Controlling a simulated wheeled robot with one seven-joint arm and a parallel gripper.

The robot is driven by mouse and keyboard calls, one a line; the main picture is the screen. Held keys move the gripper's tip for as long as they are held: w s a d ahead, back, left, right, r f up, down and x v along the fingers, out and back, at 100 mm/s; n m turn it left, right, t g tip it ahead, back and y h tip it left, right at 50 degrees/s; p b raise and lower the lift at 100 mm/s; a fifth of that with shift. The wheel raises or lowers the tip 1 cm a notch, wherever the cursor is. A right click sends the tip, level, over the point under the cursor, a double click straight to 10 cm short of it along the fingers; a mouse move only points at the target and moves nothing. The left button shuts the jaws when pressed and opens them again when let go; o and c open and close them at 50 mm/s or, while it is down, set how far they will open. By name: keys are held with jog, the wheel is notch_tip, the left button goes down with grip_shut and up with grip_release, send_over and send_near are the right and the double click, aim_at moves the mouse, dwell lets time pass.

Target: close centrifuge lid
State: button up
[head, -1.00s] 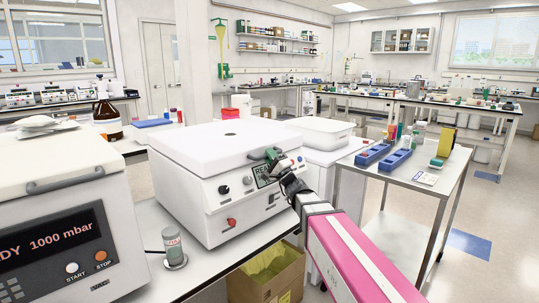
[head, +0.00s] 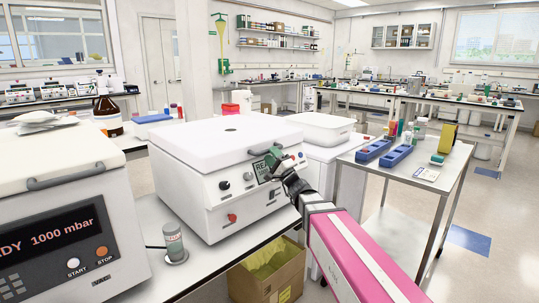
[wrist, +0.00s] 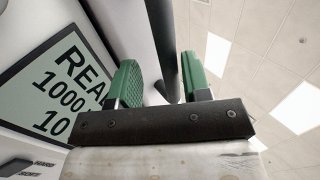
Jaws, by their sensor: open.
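The white centrifuge (head: 205,196) stands on the bench in the middle of the head view, with a display and knobs on its front. Its white lid (head: 205,142) lies about flat over the body; I cannot tell whether it is latched. A dark bar handle (head: 257,151) is on the lid's front edge. My gripper (head: 272,157) is at this front edge, just over the display. In the wrist view my gripper (wrist: 165,85) is open, its green fingers on either side of the dark handle bar (wrist: 163,40). Contact with the bar cannot be told.
A second device (head: 65,215) with a handled lid and lit display stands at left. A small grey container (head: 173,241) stands between the two devices. A white tub (head: 320,128) is behind at right. A cart (head: 440,178) with blue racks stands right of my arm.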

jog(key=v, duration=0.9)
jog(key=shift+f, duration=0.1)
jog(key=s+d+f+n+g+h, duration=0.1)
jog(key=s+f+n+g+h, duration=0.25)
jog(key=f+g, duration=0.45)
jog(key=s+d+f+n+g+h, duration=0.1)
jog(key=s+f+n+g+h, duration=0.3)
jog(key=f, duration=0.8)
jog(key=s+d+f+g+h, duration=0.2)
jog(key=d+f+h, duration=0.3)
jog(key=d, duration=0.5)
jog(key=s+d+f+g+h, duration=0.2)
jog(key=s+d+f+h, duration=0.2)
jog(key=d, duration=0.5)
notch_tip(320, 180, down, 4)
jog(key=shift+d+r+h, duration=0.15)
jog(key=shift+d+h, duration=0.2)
jog(key=shift+h, duration=0.9)
jog(key=shift+s+n, duration=0.1)
jog(key=shift+n, duration=0.15)
